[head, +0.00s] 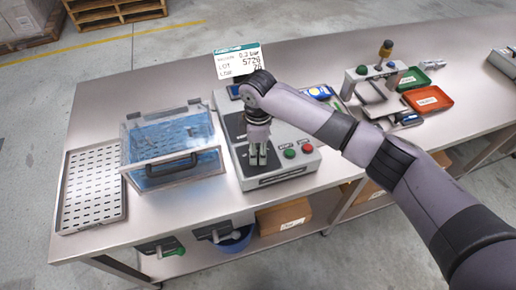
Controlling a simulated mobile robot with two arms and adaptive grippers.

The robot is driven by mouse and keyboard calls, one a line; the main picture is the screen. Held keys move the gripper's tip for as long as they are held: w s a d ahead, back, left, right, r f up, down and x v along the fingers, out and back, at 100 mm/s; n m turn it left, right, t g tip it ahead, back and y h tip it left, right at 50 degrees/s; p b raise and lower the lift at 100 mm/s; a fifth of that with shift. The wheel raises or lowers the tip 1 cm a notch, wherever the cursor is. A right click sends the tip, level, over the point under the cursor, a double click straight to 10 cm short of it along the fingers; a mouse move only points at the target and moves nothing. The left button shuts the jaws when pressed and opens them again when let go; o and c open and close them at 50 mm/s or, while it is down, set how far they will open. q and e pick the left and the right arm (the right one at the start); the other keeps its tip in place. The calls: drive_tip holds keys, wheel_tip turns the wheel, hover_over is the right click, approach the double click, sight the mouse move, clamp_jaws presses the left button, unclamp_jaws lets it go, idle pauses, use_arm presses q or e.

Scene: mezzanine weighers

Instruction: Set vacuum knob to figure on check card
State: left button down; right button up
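The check card (237,62) stands upright behind the grey machine, with a green top band. It seems to read "0.3 bar", with a lot number 5729 below. The grey machine (304,164) sits on the steel table, with a green and a red button (307,149) at its front right. My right gripper (258,157) points down over the machine's dark top, left of the buttons. Its fingers are close together; whether they touch or hold anything cannot be told. The vacuum knob cannot be made out; my gripper and arm cover part of the machine. My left gripper is out of view.
A clear lidded bin (172,147) with a black handle stands close left of the machine, beside a perforated tray (92,186). To the right are a small press (373,95), a green tray (412,78) and a red tray (428,99). My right arm crosses the table's right side.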

sight(258, 152)
drive_tip(key=o, duration=0.3)
drive_tip(key=shift+r, duration=0.1)
wheel_tip(258, 152, up, 12)
drive_tip(key=shift+f, duration=0.1)
idle(0.5)
drive_tip(key=shift+f, duration=0.1)
